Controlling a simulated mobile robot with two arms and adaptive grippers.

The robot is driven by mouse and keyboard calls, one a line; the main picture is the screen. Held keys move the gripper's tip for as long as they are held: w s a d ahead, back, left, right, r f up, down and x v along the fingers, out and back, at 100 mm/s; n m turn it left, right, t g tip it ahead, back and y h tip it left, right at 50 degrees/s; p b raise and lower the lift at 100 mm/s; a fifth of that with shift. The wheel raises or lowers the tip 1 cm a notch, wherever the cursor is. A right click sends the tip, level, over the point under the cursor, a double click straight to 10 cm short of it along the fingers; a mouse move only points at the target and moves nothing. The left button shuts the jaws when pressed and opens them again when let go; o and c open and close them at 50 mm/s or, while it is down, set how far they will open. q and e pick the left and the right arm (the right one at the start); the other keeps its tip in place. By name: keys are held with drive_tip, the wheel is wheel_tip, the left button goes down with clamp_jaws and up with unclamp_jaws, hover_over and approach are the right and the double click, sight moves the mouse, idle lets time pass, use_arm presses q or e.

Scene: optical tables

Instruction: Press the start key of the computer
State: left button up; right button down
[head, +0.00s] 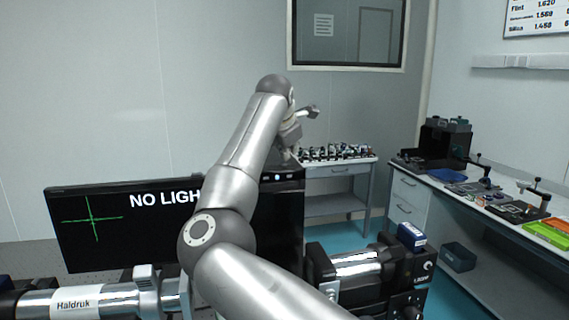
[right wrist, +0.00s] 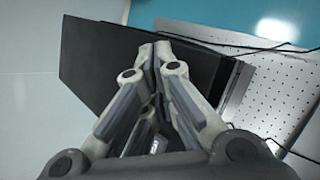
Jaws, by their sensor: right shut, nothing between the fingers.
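The computer, a black upright box (head: 282,215), stands behind my right arm, right of the monitor. Small pale marks show near its top front edge; I cannot tell which is the start key. My right gripper (head: 287,153) is just above the top of the box, pointing down. In the right wrist view its fingers (right wrist: 154,52) are shut and empty, in front of a dark box surface (right wrist: 90,65). A small pale-blue mark (right wrist: 154,146) shows between the finger links. I cannot tell whether the fingertips touch anything. My left gripper is not in view.
A black monitor (head: 110,245) with a green cross and partly hidden text stands left of my arm. A silver cylindrical device (head: 358,270) stands at the lower right. A perforated board (right wrist: 275,90) and dark cables lie beside the box. A side bench (head: 440,185) runs along the right.

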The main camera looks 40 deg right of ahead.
sight(288, 162)
drive_tip(key=shift+f, duration=0.25)
idle(0.4)
drive_tip(key=shift+r+p, duration=0.55)
drive_tip(key=shift+r, duration=0.35)
wheel_tip(288, 162, up, 5)
drive_tip(key=p, duration=0.4)
